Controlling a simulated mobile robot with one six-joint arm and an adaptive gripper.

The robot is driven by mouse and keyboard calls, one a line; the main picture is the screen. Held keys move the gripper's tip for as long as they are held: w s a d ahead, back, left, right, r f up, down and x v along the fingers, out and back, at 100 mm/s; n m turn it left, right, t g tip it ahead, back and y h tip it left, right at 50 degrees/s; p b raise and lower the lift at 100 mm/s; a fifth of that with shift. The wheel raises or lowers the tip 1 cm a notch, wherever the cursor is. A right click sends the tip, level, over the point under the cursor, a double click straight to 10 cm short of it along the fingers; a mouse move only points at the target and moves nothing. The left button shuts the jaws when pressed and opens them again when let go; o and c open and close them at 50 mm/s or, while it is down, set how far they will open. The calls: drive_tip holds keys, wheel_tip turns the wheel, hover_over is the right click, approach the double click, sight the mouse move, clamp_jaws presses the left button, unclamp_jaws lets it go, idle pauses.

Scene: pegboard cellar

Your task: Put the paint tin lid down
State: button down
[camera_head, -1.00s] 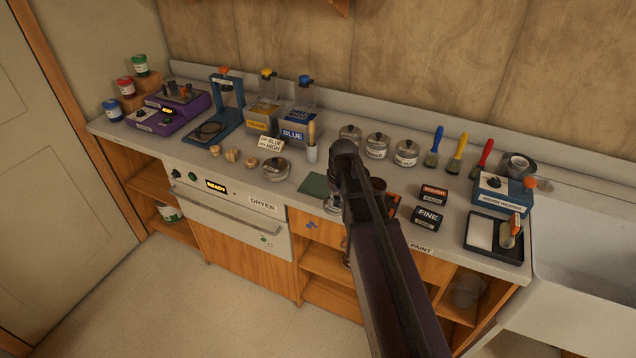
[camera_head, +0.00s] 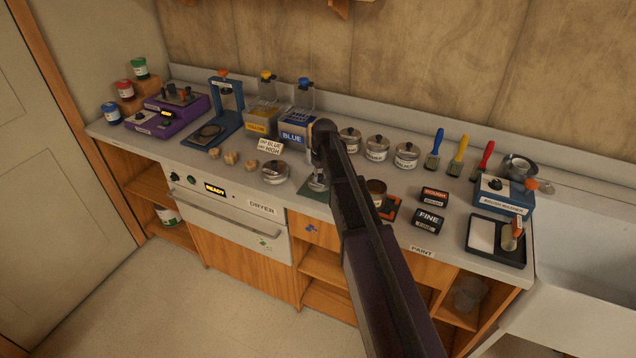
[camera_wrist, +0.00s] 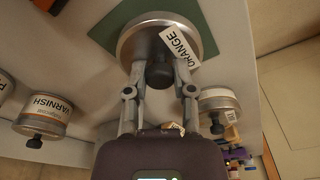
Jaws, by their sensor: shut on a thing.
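The paint tin lid (camera_wrist: 140,42) is round and silver with a black knob, and a white tag reading ORANGE lies against it in the wrist view. My gripper (camera_wrist: 160,82) is shut on the knob. The lid is over the green mat (camera_wrist: 104,35); I cannot tell whether it touches the mat. In the head view my arm hides most of the gripper, and part of the lid (camera_head: 317,184) shows beside the green mat (camera_head: 306,189). A brown open tin (camera_head: 377,187) stands right of my arm.
A silver knobbed tin (camera_head: 275,171) stands left of the mat; it also shows in the wrist view (camera_wrist: 219,101). Several lidded tins, including VARNISH (camera_wrist: 45,112), line the back. Sanding blocks (camera_head: 428,221) lie to the right. The counter front left of the mat is mostly clear.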

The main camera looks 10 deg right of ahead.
sight(321, 175)
drive_tip(key=shift+w, duration=0.45)
drive_tip(key=shift+w+a+f+b, duration=0.1)
drive_tip(key=shift+w+f+b, duration=0.15)
drive_tip(key=shift+f+b, duration=0.05)
drive_tip(key=shift+s+f+b, duration=0.1)
drive_tip(key=shift+f+b, duration=1.45)
drive_tip(key=shift+f, duration=0.2)
drive_tip(key=shift+c, duration=2.3)
unclamp_jaws()
drive_tip(key=shift+r, duration=0.1)
drive_tip(key=shift+r, duration=0.15)
drive_tip(key=r+p, duration=0.4)
drive_tip(key=s+r+p, duration=0.1)
drive_tip(key=r+p, duration=0.7)
drive_tip(key=shift+s+d, duration=0.15)
drive_tip(key=shift+d, duration=0.15)
